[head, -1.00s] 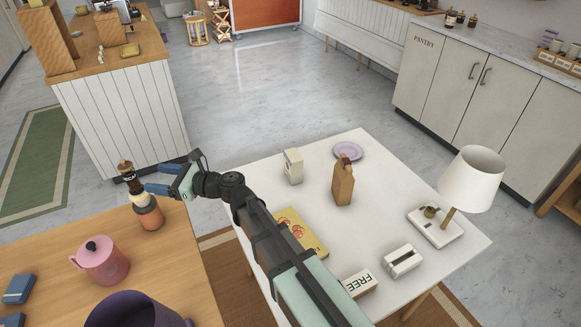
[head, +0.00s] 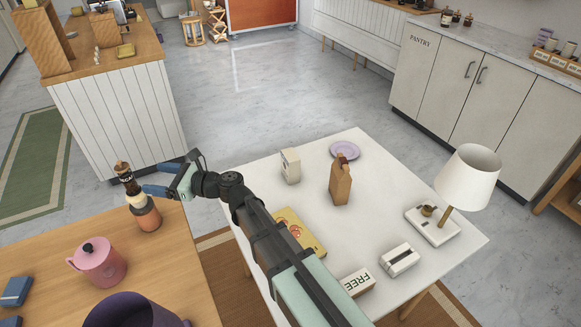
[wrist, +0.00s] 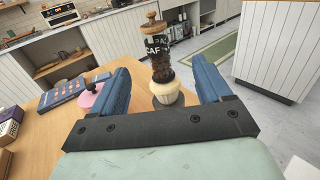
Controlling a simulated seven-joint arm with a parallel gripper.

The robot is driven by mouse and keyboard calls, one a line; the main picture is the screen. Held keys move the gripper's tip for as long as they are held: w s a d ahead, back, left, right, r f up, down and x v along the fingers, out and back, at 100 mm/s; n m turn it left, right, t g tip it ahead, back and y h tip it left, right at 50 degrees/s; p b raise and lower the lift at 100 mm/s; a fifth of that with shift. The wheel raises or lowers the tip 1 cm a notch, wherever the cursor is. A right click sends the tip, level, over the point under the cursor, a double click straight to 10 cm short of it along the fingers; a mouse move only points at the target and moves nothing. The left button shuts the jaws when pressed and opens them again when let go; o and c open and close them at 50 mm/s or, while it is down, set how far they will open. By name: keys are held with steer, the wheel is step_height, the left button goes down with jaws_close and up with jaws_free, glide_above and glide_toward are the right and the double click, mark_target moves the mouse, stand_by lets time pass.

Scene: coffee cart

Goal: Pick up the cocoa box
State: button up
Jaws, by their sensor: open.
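No box has a label that I can read as cocoa, so I cannot tell which is the cocoa box. On the white table (head: 400,205) stand a small pale carton (head: 290,166) and a brown carton-like container (head: 340,182). A yellow box with red pictures (head: 301,232) lies there, partly hidden by my arm. My gripper (head: 158,180) is open and empty over the wooden counter's far right edge, well left of these. In the wrist view, a dark-labelled, cork-topped bottle (wrist: 160,52) shows between the open fingers (wrist: 163,85), apparently beyond them.
The wooden counter (head: 185,260) also holds an orange-brown container (head: 147,217), a pink lidded pot (head: 98,262), a purple bowl (head: 130,308) and blue boxes (head: 16,291). A lamp (head: 468,180), lilac plate (head: 345,149) and FREE box (head: 357,283) are on the white table.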

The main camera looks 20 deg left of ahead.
steer(key=w+d+r+m+t, duration=0.1)
steer(key=w+d+r+t, duration=0.1)
steer(key=w+d+r, duration=0.35)
steer(key=w+d+r+t, duration=0.2)
steer(key=w+d, duration=0.1)
steer(key=w, duration=0.6)
steer(key=n+t+h, duration=0.3)
steer(key=n+h, duration=1.2)
steer(key=n, duration=0.6)
glide_above(292, 156)
steer(key=s+d, duration=0.2)
steer(key=s, duration=0.1)
step_height(292, 156, down, 8)
steer(key=f+n, duration=0.1)
steer(key=f, duration=0.2)
steer(key=w+a+f+n, duration=0.1)
steer(key=f, duration=0.1)
steer(key=w+f+n, duration=0.1)
steer(key=f+n, duration=0.1)
steer(key=f, duration=0.1)
steer(key=shift+w+a+f+g, duration=0.2)
steer(key=shift+a+f+g, duration=0.1)
steer(key=shift+f+g, duration=0.1)
steer(key=shift+x, duration=2.55)
steer(key=shift+w+a+r, duration=0.1)
steer(key=shift+w+a, duration=0.05)
steer(key=shift+a, duration=0.05)
